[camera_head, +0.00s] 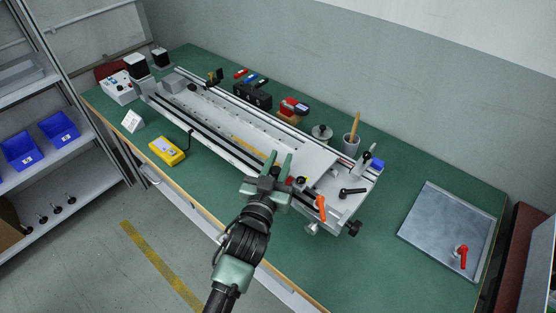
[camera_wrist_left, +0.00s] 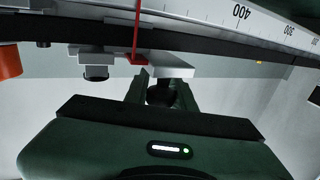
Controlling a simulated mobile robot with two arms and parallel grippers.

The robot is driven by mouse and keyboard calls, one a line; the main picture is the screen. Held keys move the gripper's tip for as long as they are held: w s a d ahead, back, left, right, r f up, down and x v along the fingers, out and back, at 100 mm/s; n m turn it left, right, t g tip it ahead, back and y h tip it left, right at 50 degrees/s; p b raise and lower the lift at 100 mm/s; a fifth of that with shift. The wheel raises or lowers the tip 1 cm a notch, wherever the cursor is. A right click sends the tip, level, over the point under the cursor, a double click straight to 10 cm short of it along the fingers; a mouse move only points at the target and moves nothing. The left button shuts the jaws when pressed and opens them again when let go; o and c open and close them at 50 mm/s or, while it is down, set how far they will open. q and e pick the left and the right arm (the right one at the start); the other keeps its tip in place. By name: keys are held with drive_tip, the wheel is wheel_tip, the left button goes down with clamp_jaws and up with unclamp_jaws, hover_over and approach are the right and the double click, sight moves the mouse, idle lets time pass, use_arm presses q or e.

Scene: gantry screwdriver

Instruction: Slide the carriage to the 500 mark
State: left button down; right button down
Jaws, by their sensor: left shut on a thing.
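The carriage (camera_head: 345,190) is a grey plate assembly at the near right end of the long gantry (camera_head: 215,110). My left gripper (camera_head: 279,165) is at the carriage's left side. In the left wrist view its fingers (camera_wrist_left: 162,92) are shut on a dark round knob (camera_wrist_left: 160,96) beneath a grey block (camera_wrist_left: 180,66). A red pointer (camera_wrist_left: 137,30) stands left of 400. The mark under it is not legible. My right gripper is not in view.
A yellow device (camera_head: 167,151) lies on the green bench (camera_head: 130,160) in front of the gantry. A metal plate (camera_head: 445,230) lies at right. The bench between plate and gantry is clear.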

sight(277, 175)
use_arm(q)
drive_tip(key=shift+s+d, duration=0.1)
drive_tip(key=shift+d, duration=0.1)
drive_tip(key=c, duration=1.2)
unclamp_jaws()
drive_tip(key=shift+s+d, duration=0.1)
drive_tip(key=shift+d, duration=0.05)
drive_tip(key=shift+s+a+f, duration=0.1)
drive_tip(key=shift+s+a, duration=0.15)
drive_tip(key=shift+s, duration=0.05)
drive_tip(key=b+v, duration=0.1)
drive_tip(key=v, duration=0.6)
drive_tip(key=shift+s, duration=0.1)
